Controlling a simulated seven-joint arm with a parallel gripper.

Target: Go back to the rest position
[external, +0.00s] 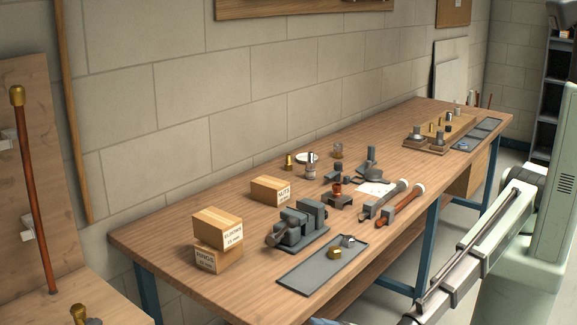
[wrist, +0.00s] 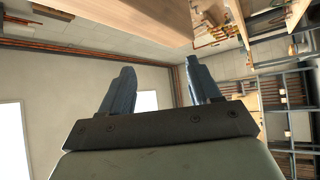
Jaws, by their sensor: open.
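My gripper (wrist: 162,82) shows in the wrist view with its two blue-grey fingers apart and nothing between them. Beyond the fingers are a wall, pipes and shelving, so it is away from the tabletop items. In the external view my arm enters from the right and runs down to the bottom edge, in front of the workbench (external: 200,205). Only a small bluish piece, perhaps a fingertip, shows at the bottom edge there; the rest of the gripper is out of frame.
On the bench stand a grey vise (external: 297,226), a grey tray (external: 310,277) with a brass fitting (external: 334,253), stacked boxes (external: 217,228), another box (external: 270,190) and two wrenches (external: 400,203). A wooden block with fittings (external: 426,143) is at the far end. A panel with a copper pipe (external: 36,200) stands left.

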